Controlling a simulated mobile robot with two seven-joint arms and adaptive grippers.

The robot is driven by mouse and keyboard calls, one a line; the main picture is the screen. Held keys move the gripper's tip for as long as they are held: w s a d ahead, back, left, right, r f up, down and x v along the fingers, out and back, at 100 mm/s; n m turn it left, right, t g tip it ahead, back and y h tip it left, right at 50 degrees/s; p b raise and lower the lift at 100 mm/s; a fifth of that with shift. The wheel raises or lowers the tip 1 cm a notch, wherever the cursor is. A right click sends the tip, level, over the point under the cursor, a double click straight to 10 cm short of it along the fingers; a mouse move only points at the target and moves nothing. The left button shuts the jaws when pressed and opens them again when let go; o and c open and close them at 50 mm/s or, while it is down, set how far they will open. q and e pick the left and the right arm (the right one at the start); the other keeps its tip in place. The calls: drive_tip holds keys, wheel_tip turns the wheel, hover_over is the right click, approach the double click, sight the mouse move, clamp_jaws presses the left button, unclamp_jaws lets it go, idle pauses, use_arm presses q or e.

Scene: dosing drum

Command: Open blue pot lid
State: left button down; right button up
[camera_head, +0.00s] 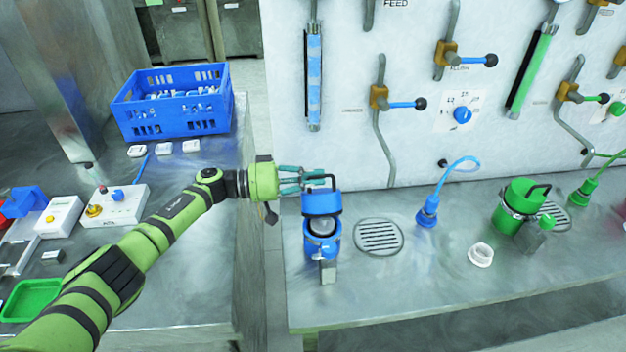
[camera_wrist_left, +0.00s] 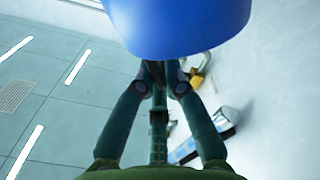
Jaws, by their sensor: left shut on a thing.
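The blue pot (camera_head: 322,242) stands on the steel bench, its mouth partly uncovered and a pale round interior showing. Its blue lid (camera_head: 321,203) is tilted up at the back of the pot, with a dark handle on it. My left gripper (camera_head: 318,180) reaches in from the left and is shut on the lid's handle. In the left wrist view the blue lid (camera_wrist_left: 178,25) fills the top, with the fingers (camera_wrist_left: 160,75) closed just below it. The handle is mostly hidden there. My right gripper is in neither view.
A round drain grate (camera_head: 379,237) lies right of the pot, then a blue hose connector (camera_head: 427,211). A green pot (camera_head: 517,205) and a white ring (camera_head: 481,255) stand farther right. The wall with valves rises behind. A blue crate (camera_head: 173,101) sits on the left table.

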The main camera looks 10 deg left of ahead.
use_arm(q)
drive_tip(key=shift+w+a+r, duration=0.1)
drive_tip(key=shift+w+r, duration=0.1)
drive_tip(key=c, duration=1.5)
unclamp_jaws()
drive_tip(key=shift+o, duration=0.6)
drive_tip(key=shift+f, duration=0.1)
drive_tip(key=v, duration=1.2)
